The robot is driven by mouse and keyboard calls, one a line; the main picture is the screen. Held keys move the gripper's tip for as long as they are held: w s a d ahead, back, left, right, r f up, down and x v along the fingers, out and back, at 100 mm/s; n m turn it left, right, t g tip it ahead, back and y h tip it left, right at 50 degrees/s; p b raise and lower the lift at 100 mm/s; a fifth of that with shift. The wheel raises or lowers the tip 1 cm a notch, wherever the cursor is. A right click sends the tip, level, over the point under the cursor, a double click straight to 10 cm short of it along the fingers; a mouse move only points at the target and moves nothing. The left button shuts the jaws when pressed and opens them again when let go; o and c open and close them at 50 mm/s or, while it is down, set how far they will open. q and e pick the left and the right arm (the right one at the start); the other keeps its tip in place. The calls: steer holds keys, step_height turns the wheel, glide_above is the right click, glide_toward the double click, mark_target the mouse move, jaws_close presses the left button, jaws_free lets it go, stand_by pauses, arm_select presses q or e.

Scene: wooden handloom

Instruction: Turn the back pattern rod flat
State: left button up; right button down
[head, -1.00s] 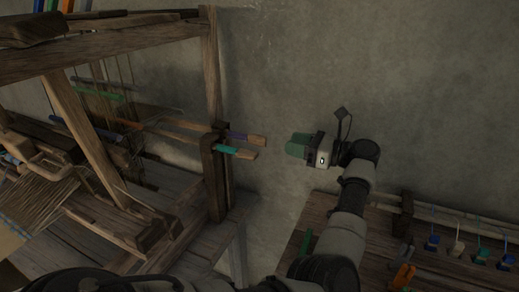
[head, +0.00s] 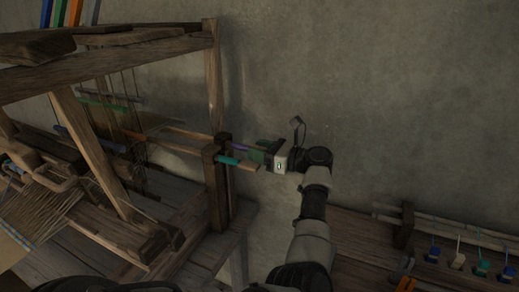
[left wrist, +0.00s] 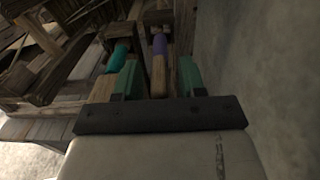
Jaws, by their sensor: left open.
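The back rod has a purple band (head: 240,147) and sticks out past the loom's right post, nearer the wall. The front rod has a teal band (head: 228,160) and a bare wooden end. My left gripper (head: 262,151) is at the back rod's end, its green fingers open. In the left wrist view the purple-banded rod (left wrist: 159,46) runs between the two fingers (left wrist: 159,77), with visible gaps. Its end looks narrow there, while the end of the teal-banded rod (left wrist: 118,57) looks wider and lies left of the left finger. My right gripper is not visible.
The wooden loom frame (head: 215,90) fills the left. A dark slotted block (head: 215,150) on its post surrounds the rods close to my gripper. The grey wall is behind; space above the gripper is clear.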

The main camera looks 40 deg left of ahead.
arm_select(q)
jaws_close()
